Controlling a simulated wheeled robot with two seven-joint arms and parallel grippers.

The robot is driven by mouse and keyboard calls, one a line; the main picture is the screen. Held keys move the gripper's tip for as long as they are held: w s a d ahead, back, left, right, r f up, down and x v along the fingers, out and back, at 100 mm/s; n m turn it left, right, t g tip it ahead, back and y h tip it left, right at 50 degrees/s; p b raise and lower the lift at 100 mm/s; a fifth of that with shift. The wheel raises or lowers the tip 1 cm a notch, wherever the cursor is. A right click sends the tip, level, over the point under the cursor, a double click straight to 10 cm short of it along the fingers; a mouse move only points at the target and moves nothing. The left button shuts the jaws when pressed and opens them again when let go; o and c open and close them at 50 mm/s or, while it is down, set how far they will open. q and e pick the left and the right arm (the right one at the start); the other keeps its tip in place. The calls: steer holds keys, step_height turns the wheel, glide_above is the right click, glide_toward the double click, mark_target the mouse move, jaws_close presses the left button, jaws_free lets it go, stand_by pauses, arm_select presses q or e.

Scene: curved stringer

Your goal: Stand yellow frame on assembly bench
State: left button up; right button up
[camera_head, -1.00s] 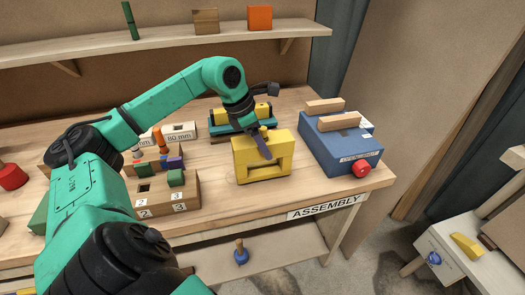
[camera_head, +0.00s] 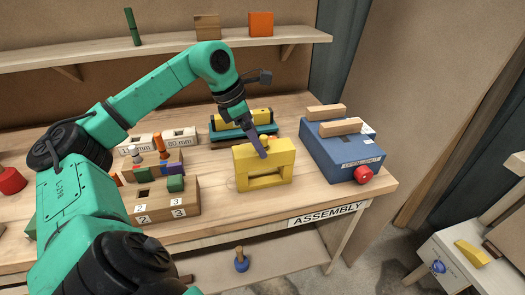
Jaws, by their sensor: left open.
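The yellow frame (camera_head: 264,180), a blocky piece with a rectangular opening low in its front face, stands upright on the assembly bench (camera_head: 234,220), near the front edge above the ASSEMBLY label. My left gripper (camera_head: 264,154) reaches down from the left to the top of the frame. Its finger is just above or touching the top edge, which I cannot tell. The gripper is open, though from this side its fingers overlap. My right gripper is not in view.
Right of the frame is a blue box (camera_head: 343,158) with wooden bars and a red knob (camera_head: 362,175). Behind is a teal fixture holding a yellow piece (camera_head: 243,118). Bare bench lies between frame and blue box.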

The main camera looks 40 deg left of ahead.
arm_select(q)
steer(key=p+v, duration=0.1)
steer(key=v, duration=0.6)
steer(key=shift+f, duration=0.1)
